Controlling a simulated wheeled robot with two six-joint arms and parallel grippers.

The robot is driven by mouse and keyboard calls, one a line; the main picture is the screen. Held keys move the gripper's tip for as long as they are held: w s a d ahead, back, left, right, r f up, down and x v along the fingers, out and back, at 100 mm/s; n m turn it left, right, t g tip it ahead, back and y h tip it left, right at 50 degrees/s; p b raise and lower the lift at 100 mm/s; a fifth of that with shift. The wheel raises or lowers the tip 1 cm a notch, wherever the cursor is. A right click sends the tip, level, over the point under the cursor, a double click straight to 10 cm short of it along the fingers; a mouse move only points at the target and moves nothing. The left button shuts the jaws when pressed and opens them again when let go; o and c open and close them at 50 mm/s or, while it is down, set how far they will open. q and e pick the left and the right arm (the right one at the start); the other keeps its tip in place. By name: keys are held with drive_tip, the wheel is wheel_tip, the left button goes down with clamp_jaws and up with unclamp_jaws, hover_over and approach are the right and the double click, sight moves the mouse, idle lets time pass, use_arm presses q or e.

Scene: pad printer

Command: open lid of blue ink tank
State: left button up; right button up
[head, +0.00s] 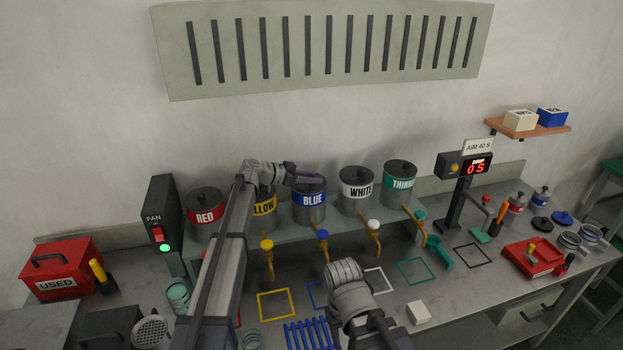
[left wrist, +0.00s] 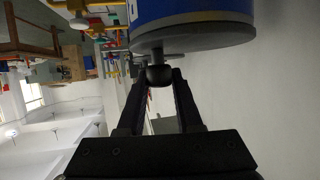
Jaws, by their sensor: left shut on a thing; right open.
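The blue ink tank (head: 309,205) stands on the raised shelf between the yellow and white tanks. My left gripper (head: 306,178) is over its top, covering most of its lid in the head view. In the left wrist view, my left gripper (left wrist: 160,78) is shut on the black lid knob (left wrist: 159,75). The grey lid (left wrist: 195,38) shows there beside the tank's blue band (left wrist: 185,10); I see no clear gap between them. My right gripper (head: 345,270) is open, low over the bench in front of the tanks; its fingers are hard to make out.
The red tank (head: 205,216), yellow tank (head: 264,208), white tank (head: 356,188) and thinner tank (head: 399,182) share the shelf. Taps hang below it. A fan switch box (head: 163,225) stands left; a timer post (head: 455,200) stands right.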

use_arm(q)
clamp_jaws()
idle(0.8)
